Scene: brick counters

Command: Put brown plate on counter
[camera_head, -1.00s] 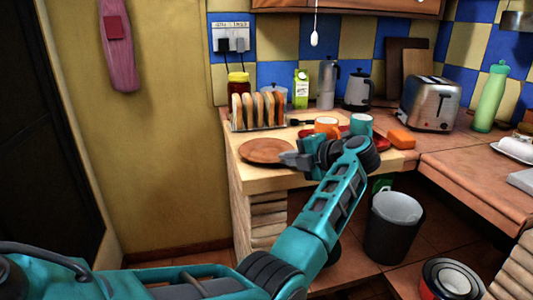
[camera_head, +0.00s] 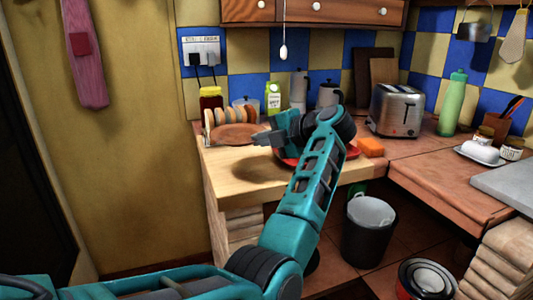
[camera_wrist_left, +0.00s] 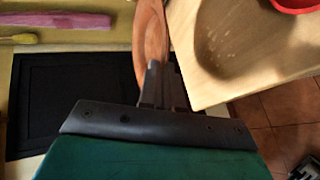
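The brown plate (camera_head: 238,135) is held above the pale wooden counter (camera_head: 330,180), and a dark round shadow lies on the counter below it. My left gripper (camera_head: 262,139) is shut on the plate's right edge in the head view. In the left wrist view the plate (camera_wrist_left: 150,40) shows nearly edge-on at the fingers of my left gripper (camera_wrist_left: 158,85), beside the counter's edge (camera_wrist_left: 210,92). Much of the fingers' grip is hidden there.
A toast rack (camera_head: 228,118) stands behind the plate. A red tray (camera_head: 288,160) lies partly behind my left arm, with an orange block (camera_head: 371,147) to its right. A toaster (camera_head: 396,110) and a green bottle (camera_head: 453,104) stand further right. The brown counter (camera_head: 440,180) at right has free room.

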